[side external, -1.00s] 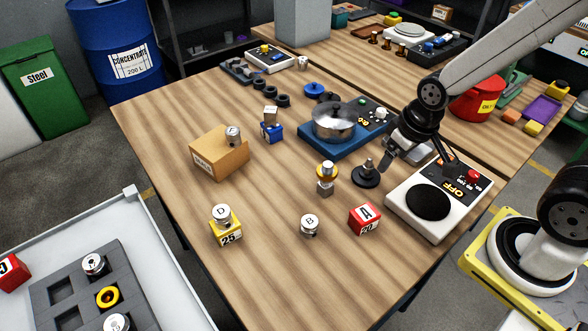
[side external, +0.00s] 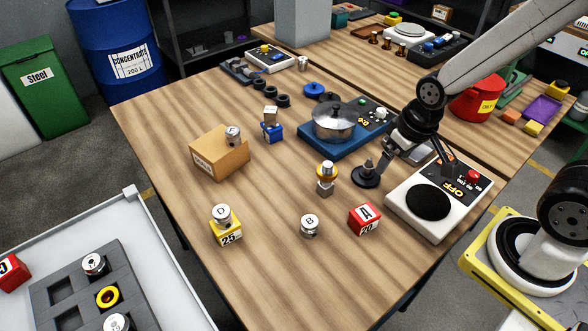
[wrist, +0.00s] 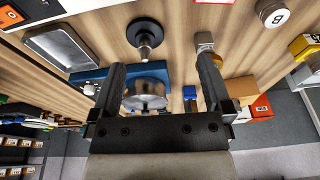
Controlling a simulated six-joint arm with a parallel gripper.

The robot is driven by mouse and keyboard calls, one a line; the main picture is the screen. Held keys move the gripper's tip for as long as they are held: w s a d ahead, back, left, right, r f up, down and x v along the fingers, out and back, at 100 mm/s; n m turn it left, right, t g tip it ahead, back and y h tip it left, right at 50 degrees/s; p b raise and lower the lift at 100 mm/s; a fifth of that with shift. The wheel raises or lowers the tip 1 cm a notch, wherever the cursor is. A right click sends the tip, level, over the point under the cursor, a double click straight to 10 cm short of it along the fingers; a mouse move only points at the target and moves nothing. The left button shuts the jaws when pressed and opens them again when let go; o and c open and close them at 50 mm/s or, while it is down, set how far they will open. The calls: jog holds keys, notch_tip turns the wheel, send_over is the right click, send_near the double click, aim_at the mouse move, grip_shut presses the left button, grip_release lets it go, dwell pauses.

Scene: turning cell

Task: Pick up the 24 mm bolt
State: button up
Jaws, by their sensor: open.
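No part in view carries a readable 24 mm mark, so I cannot tell which one is the 24 mm bolt. A dark round-based piece with an upright stepped post (side external: 367,172) stands on the wooden table; it also shows in the wrist view (wrist: 145,32). My gripper (side external: 418,165) is open and appears empty, with its left finger close to that post in the side view; contact cannot be told. In the wrist view my gripper (wrist: 160,68) has its fingers well apart. A grey block with a gold-ringed piece on top (side external: 327,178) stands to the left.
A white OFF unit with a black disc (side external: 429,200) sits right of the post. A pot (side external: 334,122) stands on a blue base behind. A red A box (side external: 364,219), a B cylinder (side external: 309,225) and a tan box (side external: 220,157) stand around.

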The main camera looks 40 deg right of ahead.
jog(key=f+m, duration=0.1)
jog(key=m+t+y, duration=0.2)
jog(key=m+y, duration=1.1)
jog(key=m, duration=0.7)
send_near(322, 171)
jog(key=shift+x, duration=2.6)
jog(key=shift+a, duration=0.1)
jog(key=shift+x, duration=2.55)
